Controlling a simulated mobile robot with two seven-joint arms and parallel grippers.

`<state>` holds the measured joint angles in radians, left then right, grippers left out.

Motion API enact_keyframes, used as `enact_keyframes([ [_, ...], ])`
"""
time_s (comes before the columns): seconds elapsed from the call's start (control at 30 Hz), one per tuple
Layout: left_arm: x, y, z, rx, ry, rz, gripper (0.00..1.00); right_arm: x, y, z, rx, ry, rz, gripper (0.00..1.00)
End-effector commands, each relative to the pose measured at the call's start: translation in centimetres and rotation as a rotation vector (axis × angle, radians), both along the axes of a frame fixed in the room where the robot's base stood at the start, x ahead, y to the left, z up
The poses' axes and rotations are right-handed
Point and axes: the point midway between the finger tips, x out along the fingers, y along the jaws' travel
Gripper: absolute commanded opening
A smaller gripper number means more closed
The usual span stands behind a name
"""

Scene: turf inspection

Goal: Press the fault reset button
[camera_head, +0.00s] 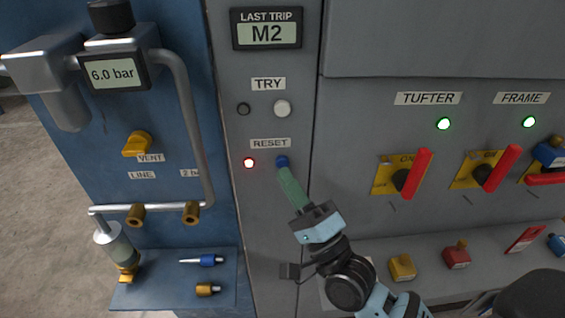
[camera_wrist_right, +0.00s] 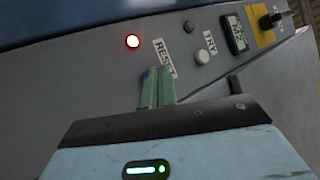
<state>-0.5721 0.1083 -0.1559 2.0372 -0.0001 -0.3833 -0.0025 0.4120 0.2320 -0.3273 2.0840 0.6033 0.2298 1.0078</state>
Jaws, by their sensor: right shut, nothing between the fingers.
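The blue reset button (camera_head: 282,161) sits on the grey panel under the RESET label (camera_head: 270,143). A lit red lamp (camera_head: 249,162) is to its left. My right gripper (camera_head: 285,170) is shut and empty, with its green fingertips at the button and covering part of it. I cannot tell whether they touch it or press it in. In the right wrist view the shut fingers (camera_wrist_right: 158,76) reach the panel beside the RESET label (camera_wrist_right: 164,54), with the red lamp (camera_wrist_right: 132,41) lit. Only a sliver of blue shows there at the tips. My left gripper is not in view.
Above are a white TRY button (camera_head: 282,108) and a display (camera_head: 266,34) reading M2. Red-handled switches (camera_head: 417,172) stick out at right under green lamps. At left are a pipe (camera_head: 188,110), a gauge (camera_head: 113,74) and a blue shelf (camera_head: 160,289) with small parts.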

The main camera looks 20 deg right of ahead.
Motion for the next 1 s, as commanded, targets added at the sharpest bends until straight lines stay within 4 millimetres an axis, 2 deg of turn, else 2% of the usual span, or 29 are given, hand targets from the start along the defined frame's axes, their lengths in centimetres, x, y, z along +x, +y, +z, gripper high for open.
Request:
enact_keyframes([
  [0.3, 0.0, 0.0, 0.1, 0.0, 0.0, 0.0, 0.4, 0.8, -0.2, 0.0, 0.0, 0.0, 0.0, 0.0],
  [1.0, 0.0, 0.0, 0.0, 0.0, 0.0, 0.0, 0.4, 1.1, -0.3, 0.0, -0.001, 0.0, -0.001, 0.0],
])
